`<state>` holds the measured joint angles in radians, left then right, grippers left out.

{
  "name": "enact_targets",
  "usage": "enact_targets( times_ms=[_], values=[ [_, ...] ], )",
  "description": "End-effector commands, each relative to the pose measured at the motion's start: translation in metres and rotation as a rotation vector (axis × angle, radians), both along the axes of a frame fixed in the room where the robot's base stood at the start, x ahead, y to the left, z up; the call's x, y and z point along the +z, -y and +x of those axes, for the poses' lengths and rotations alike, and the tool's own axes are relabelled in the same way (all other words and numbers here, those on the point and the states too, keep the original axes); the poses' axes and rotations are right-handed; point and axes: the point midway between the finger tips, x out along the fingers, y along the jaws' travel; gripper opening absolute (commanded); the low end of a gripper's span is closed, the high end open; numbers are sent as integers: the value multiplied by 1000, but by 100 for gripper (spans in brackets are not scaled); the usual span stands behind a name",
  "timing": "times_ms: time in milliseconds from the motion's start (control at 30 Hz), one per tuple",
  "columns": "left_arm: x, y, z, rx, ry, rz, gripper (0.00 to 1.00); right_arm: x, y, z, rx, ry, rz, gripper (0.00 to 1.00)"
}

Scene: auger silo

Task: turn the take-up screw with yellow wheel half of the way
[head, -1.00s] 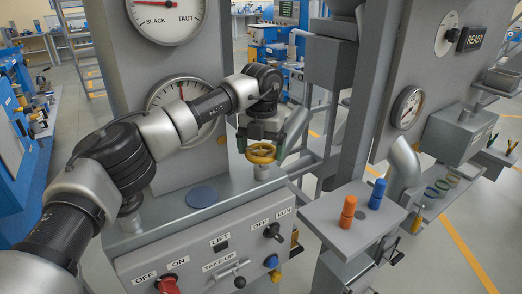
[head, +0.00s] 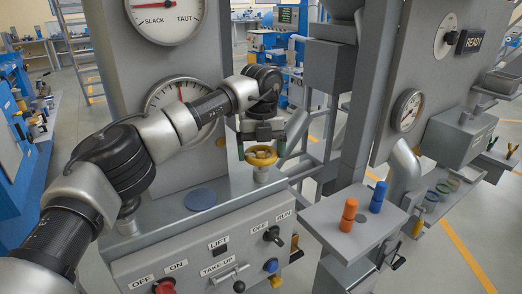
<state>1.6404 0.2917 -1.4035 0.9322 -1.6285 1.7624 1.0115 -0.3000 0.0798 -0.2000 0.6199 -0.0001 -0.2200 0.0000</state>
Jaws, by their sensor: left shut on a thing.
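The yellow wheel (head: 262,161) of the take-up screw sits on a short grey post at the right end of the grey machine's top ledge. My left arm reaches across from the left, and my left gripper (head: 261,150) points down over the wheel, shut on it. The gripper hides part of the wheel's far side and middle. The right gripper is not in view.
A second dial (head: 167,97) sits behind my arm. The front panel (head: 200,245) carries labelled switches and a TAKE-UP lever. A shelf (head: 330,225) with orange and blue cylinders stands to the right. A round blue disc (head: 201,199) lies on the ledge.

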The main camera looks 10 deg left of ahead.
Motion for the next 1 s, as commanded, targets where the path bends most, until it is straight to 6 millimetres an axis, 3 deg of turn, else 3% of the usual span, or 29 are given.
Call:
enact_targets(
  times_ms=[267, 300, 367, 667, 767, 1000],
  values=[
    [6, -1, 2, 3, 13, -3, 65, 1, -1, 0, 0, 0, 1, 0],
    [6, -1, 2, 3, 13, -3, 91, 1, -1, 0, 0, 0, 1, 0],
    [6, -1, 2, 3, 12, -3, 100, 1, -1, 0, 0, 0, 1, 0],
    [7, 0, 1, 1, 6, -1, 100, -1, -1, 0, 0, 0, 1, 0],
    [18, 0, 1, 0, 8, -2, 100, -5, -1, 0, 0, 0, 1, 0],
    [67, 0, 1, 2, 11, -2, 100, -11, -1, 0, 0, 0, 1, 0]
  ],
)
